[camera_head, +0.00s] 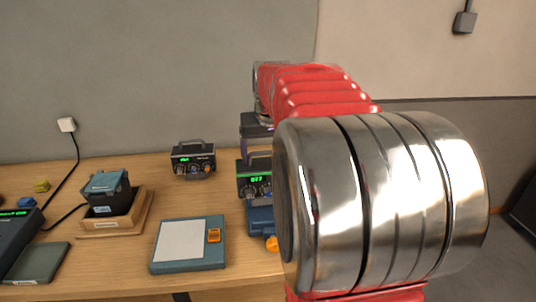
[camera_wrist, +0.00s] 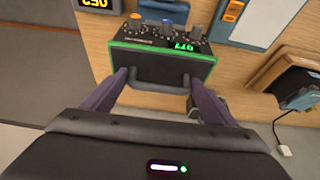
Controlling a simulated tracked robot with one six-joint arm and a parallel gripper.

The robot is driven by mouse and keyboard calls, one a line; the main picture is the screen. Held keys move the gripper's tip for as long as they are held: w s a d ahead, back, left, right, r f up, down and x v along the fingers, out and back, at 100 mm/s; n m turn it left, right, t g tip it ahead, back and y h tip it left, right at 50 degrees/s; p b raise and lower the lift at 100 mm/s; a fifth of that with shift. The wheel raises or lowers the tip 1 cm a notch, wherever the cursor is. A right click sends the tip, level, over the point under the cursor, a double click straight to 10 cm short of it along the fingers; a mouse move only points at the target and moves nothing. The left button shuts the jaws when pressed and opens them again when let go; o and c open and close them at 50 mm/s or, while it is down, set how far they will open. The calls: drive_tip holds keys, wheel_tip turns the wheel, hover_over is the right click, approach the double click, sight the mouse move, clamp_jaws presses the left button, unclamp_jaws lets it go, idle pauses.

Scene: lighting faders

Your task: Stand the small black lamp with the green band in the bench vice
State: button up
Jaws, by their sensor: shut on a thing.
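The small black lamp with the green band (camera_head: 254,180) has a handle, knobs and a green display. It also shows in the wrist view (camera_wrist: 160,66), knobs facing away from me. My gripper (camera_wrist: 160,84) is shut on its handle, one purple finger at each side. In the head view my gripper (camera_head: 257,150) is above the lamp, partly hidden by my arm. A blue body, apparently the bench vice (camera_head: 260,220), is directly below the lamp, with an orange knob in front. I cannot tell whether the lamp is between the jaws or just above them.
A similar black lamp (camera_head: 193,160) stands behind, to the left. A blue panel with an orange switch (camera_head: 188,244) lies left of the vice. A wooden stand (camera_head: 145,213) with a dark block is farther left. My arm hides the bench's right side.

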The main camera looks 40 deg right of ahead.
drive_tip(key=shift+s+d+r, duration=0.15)
drive_tip(key=shift+s+d, duration=0.05)
drive_tip(key=shift+d, duration=0.15)
drive_tip(key=shift+f, duration=1.9)
drive_tip(key=shift+s, duration=0.2)
drive_tip(key=shift+f, duration=0.35)
idle(0.5)
drive_tip(key=shift+f, duration=1.55)
idle(1.4)
